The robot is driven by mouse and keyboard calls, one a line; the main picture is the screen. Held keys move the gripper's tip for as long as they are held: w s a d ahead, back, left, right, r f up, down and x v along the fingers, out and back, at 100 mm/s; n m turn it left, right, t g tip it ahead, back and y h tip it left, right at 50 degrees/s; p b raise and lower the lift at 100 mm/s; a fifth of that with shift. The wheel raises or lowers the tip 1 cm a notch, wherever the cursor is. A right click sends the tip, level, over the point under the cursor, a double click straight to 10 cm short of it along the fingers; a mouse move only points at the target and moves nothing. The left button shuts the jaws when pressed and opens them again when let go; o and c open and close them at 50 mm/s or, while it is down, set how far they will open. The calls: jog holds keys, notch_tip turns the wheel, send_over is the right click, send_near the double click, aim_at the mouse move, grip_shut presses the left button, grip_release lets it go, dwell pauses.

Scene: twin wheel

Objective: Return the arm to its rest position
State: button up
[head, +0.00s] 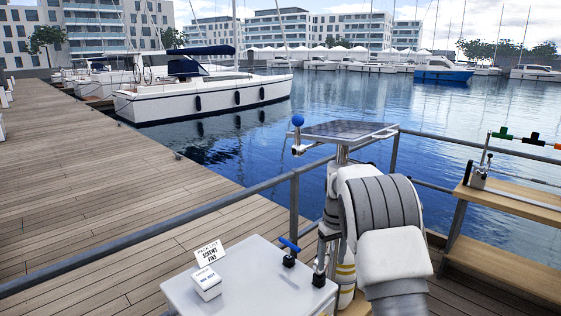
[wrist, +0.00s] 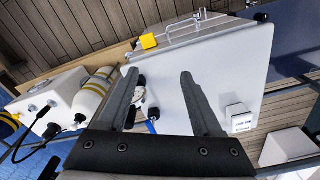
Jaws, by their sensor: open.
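My gripper (wrist: 160,74) shows in the wrist view with its two grey fingers spread apart and nothing between them. Beyond the fingers is the white cabinet (wrist: 240,75). I cannot tell how far the fingertips are from it. In the head view my arm (head: 385,205), white with a grey ribbed joint, rises right of centre and bends down out of the bottom edge. My gripper is not visible there.
The white cabinet (head: 255,280) carries a small labelled box (head: 207,285), a card (head: 209,253) and a blue-handled lever (head: 289,245). A solar panel (head: 350,131) stands behind my arm. A wooden shelf (head: 515,207) is right.

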jog(key=s+r+m+t, duration=0.2)
jog(key=s+r+t, duration=0.1)
jog(key=s+r, duration=1.5)
jog(key=s+m+t, duration=0.2)
jog(key=s, duration=1.7)
jog(key=shift+s, duration=0.4)
jog(key=shift+a, duration=0.1)
